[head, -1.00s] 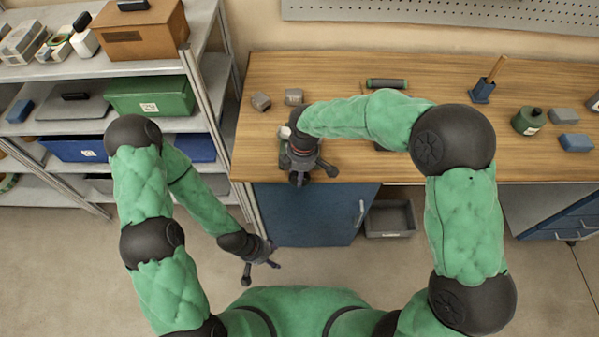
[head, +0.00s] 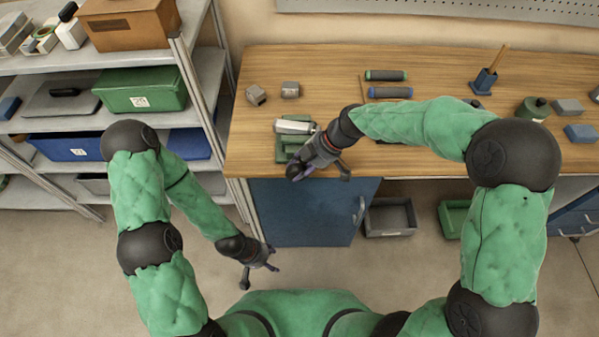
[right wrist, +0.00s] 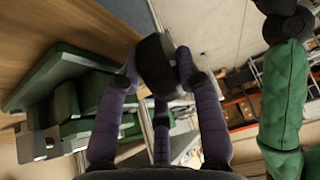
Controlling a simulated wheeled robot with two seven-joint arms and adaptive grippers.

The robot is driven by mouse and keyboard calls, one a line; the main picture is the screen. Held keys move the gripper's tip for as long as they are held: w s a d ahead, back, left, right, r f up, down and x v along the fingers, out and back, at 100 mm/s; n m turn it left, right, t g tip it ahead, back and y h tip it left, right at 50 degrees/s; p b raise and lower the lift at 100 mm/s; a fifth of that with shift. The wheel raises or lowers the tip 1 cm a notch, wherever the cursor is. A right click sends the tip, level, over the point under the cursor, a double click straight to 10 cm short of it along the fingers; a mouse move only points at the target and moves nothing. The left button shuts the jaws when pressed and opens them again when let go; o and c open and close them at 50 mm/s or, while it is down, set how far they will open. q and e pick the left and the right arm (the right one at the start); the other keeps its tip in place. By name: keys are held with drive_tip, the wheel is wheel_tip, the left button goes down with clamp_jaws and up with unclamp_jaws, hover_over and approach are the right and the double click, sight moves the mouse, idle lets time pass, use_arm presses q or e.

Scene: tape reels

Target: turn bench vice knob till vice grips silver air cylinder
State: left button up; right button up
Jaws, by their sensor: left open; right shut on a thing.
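The green bench vice (head: 283,155) stands at the front edge of the wooden bench, with the silver air cylinder (head: 294,127) lying at its top. The vice (right wrist: 60,85) also fills the left of the right wrist view. My right gripper (right wrist: 158,72) is shut on the dark vice knob (right wrist: 157,62), with purple fingers on both sides of it. In the head view the right gripper (head: 318,166) is at the front of the vice and hides part of it. I cannot tell whether the jaws touch the cylinder. My left gripper (head: 260,268) is open and empty, low in front of the cabinet.
A green-ended roller (head: 386,75) and a blue-ended roller (head: 390,92) lie further right. A shelf rack (head: 190,80) stands at the left. A grey bin (head: 390,218) is below the bench.

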drive_tip(key=shift+b, duration=0.45)
drive_tip(key=o, duration=1.1)
drive_tip(key=shift+o, duration=0.2)
drive_tip(key=shift+d, duration=0.1)
drive_tip(key=v, duration=1.1)
drive_tip(key=shift+d+r, duration=0.25)
drive_tip(key=shift+d, duration=0.15)
